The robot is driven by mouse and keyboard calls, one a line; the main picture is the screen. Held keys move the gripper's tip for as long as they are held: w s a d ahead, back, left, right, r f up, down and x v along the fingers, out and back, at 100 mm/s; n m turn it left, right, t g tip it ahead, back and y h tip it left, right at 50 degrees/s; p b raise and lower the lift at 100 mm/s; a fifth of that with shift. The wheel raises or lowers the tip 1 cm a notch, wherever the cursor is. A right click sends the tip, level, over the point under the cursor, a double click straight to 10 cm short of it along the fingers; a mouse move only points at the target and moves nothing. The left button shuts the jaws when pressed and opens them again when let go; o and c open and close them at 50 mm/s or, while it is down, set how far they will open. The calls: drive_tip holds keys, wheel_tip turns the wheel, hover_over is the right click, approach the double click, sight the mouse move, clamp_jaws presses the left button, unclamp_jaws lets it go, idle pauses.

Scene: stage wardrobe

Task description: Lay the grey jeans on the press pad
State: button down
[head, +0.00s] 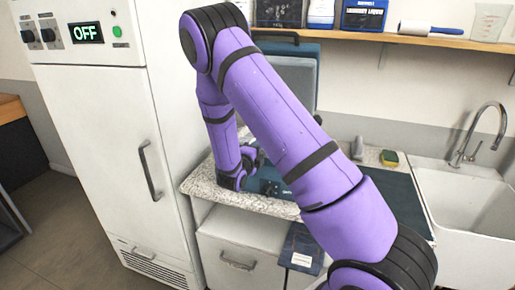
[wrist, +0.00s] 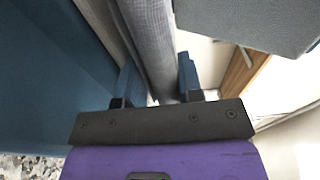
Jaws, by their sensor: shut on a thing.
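My gripper (wrist: 156,64) is shut on a strip of grey woven cloth, the grey jeans (wrist: 153,35), which runs up between its two blue fingers in the wrist view. In the head view my gripper (head: 250,160) is low over the counter, in front of the press. The press's raised lid (head: 290,78) stands upright with a grey face and blue back. Part of its blue base (head: 268,184) shows beside my gripper. The press pad is mostly hidden behind my arm. The jeans cannot be made out in the head view.
A tall white cabinet (head: 105,130) with an OFF display stands close on the left. A dark mat (head: 408,205), a sponge (head: 389,158) and a sink (head: 470,200) are on the right. A dark item with a label (head: 300,248) hangs at the counter front. A shelf (head: 400,38) runs above.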

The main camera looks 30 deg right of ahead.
drive_tip(key=shift+s+a+f, duration=0.1)
drive_tip(key=shift+s+f, duration=0.1)
drive_tip(key=shift+f, duration=0.25)
drive_tip(key=shift+s+a+f, duration=0.1)
drive_tip(key=shift+s+f, duration=0.05)
drive_tip(key=shift+f, duration=0.3)
idle(0.9)
drive_tip(key=c, duration=0.7)
unclamp_jaws()
drive_tip(key=shift+s+a, duration=0.1)
drive_tip(key=shift+s+a+f, duration=0.2)
drive_tip(key=shift+s+a, duration=0.3)
drive_tip(key=shift+a, duration=0.2)
drive_tip(key=o, duration=0.7)
drive_tip(key=shift+s+a, duration=0.15)
drive_tip(key=shift+a, duration=0.25)
drive_tip(key=s+v, duration=0.1)
drive_tip(key=v, duration=0.6)
drive_tip(key=shift+r, duration=0.25)
drive_tip(key=shift+d+r, duration=0.1)
